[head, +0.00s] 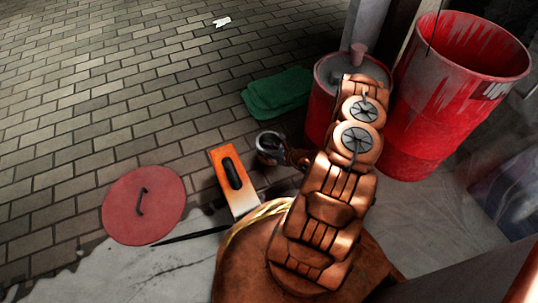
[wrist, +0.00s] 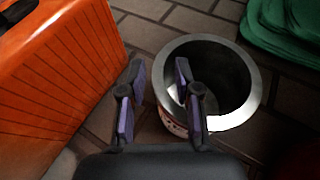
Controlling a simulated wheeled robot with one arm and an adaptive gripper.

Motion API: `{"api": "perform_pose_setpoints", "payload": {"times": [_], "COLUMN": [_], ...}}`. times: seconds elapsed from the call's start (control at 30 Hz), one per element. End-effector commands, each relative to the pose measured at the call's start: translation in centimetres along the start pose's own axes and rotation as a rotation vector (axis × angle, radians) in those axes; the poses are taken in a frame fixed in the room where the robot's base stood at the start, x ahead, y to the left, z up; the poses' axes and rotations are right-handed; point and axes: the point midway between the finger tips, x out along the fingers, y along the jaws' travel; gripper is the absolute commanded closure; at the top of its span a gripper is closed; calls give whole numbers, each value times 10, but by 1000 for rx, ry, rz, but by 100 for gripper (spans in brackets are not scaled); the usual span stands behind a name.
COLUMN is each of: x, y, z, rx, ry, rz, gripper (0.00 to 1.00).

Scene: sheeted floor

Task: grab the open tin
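The open tin (wrist: 248,108) stands upright on the brick floor in the wrist view, with a pale metal rim, a dark inside and a bright patch in it. It also shows in the head view (head: 268,150), left of my arm. My gripper (wrist: 160,76) is open and empty. Its right finger overlaps the tin's left rim and opening in the wrist view; I cannot tell whether it is inside the tin or above it. Its left finger is outside the tin, to the left. In the head view my arm hides most of the gripper.
An orange float with a black handle (head: 222,165) lies left of the tin. A folded green cloth (head: 278,92) lies behind it. A red bucket (head: 425,110) and a red lidded can (head: 322,100) stand right. A red lid (head: 125,210) lies left. The brick floor behind is mostly clear.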

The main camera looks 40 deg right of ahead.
Motion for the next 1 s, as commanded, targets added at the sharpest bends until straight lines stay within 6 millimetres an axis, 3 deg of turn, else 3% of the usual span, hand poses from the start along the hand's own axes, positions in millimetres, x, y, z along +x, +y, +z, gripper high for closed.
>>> {"api": "perform_pose_setpoints", "payload": {"times": [0.2, 0.47, 0.8, 1.0], "x": [17, 18, 18, 18], "y": [1, 1, 1, 1], "z": [0, 1, 1, 0], "rx": [0, 1, 1, 1], "ry": [-1, -1, -2, -2], "rz": [3, 1, 1, 1], "gripper": [68, 68, 100, 100]}}
